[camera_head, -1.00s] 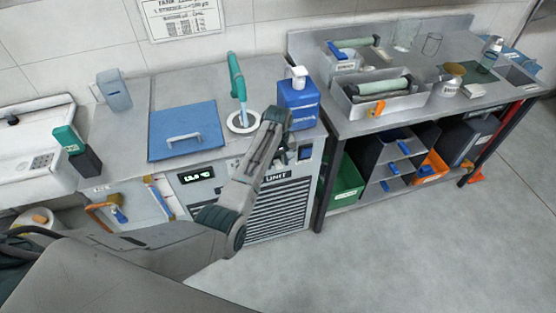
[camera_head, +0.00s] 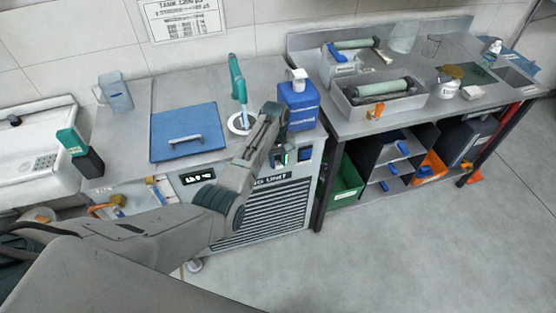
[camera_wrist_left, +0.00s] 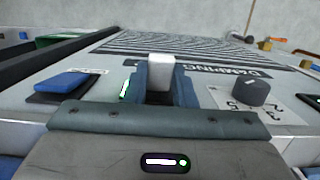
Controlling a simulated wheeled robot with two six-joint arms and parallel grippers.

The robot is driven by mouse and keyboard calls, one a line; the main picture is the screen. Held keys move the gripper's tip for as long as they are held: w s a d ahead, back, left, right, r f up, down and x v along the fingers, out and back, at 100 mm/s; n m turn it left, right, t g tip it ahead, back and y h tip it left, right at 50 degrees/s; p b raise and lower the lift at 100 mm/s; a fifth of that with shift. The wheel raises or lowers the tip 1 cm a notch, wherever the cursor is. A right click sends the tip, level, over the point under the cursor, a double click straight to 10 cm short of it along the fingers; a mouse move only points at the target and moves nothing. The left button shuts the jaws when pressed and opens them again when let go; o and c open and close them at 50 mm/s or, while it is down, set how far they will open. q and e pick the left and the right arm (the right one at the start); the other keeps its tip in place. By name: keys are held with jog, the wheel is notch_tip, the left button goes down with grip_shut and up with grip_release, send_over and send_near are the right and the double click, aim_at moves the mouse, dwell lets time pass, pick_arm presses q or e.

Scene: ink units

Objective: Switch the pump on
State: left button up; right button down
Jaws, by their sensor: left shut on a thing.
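My left gripper (camera_head: 279,148) is at the upper front panel of the damping unit (camera_head: 262,210), beside its right-hand controls. In the left wrist view, its fingers (camera_wrist_left: 162,82) are shut on a pale, block-shaped piece (camera_wrist_left: 161,63) at the panel; I cannot tell whether this is the pump switch. A green light (camera_wrist_left: 125,88) shows just left of the fingers. A blue rocker (camera_wrist_left: 66,82) on a black base is farther left, apart from the gripper; it also shows in the head view (camera_head: 305,153). Its label is unreadable. My right gripper is not in view.
A dark round knob (camera_wrist_left: 252,92) stands out right of the fingers in the wrist view. A blue bottle (camera_head: 298,104) and a teal tap (camera_head: 237,80) stand on the worktop above. A steel bench (camera_head: 345,126) is at the right, with open floor before it.

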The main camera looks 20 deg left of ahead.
aim_at(277, 161)
pick_arm(q)
jog(key=o, duration=1)
jog(key=r, duration=0.3)
jog(key=w+r+b, duration=0.1)
jog(key=r, duration=0.3)
jog(key=a+r+b, duration=0.1)
jog(key=r, duration=0.2)
jog(key=shift+w+r, duration=0.15)
jog(key=shift+r, duration=0.2)
